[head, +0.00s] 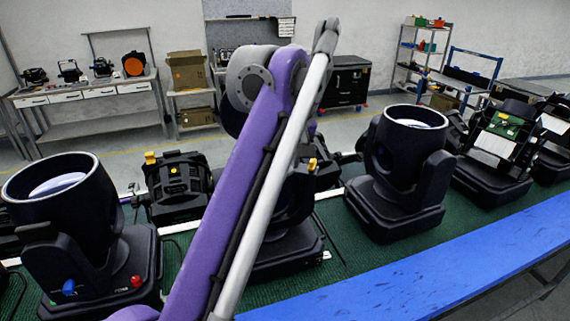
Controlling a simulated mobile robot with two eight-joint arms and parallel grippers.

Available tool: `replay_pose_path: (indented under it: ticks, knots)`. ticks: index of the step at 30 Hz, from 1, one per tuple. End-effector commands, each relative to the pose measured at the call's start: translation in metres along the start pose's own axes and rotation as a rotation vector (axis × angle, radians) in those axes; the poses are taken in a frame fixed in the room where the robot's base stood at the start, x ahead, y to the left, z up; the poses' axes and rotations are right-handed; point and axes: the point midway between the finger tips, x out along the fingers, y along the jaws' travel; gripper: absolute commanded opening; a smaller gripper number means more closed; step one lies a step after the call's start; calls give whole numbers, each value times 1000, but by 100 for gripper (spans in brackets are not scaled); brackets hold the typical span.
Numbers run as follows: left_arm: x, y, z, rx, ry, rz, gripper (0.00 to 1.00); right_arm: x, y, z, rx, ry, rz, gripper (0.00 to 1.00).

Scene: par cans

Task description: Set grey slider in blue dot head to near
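A black moving-head light (84,215) stands at the left on the green bench. A blue dot or knob (69,287) shows low on its front side, and a red knob (136,281) shows on its base. I cannot make out a grey slider on it. Another black head (403,175) stands right of centre, with no blue dot that I can see. A third black head (290,240) is mostly hidden behind my raised purple arm, so any mark on it is hidden. Neither of my grippers is in view.
A black and yellow lamp (178,185) stands between the left and middle heads. More black units with open panels (497,140) stand at the right. A blue strip (430,275) runs along the front right. Shelves, a workbench (88,92) and cartons (187,72) line the back wall.

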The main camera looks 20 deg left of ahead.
Motion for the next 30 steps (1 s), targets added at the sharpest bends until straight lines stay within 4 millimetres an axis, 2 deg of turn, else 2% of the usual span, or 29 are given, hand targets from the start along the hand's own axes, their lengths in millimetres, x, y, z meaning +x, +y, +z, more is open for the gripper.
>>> replay_pose_path:
  ticks: [8, 11, 17, 30]
  knots:
    - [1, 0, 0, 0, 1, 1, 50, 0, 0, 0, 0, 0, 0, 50]
    - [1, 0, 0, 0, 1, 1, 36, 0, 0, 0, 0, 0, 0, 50]
    - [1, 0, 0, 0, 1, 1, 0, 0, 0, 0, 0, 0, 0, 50]
    - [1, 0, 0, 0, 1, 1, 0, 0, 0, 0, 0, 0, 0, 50]
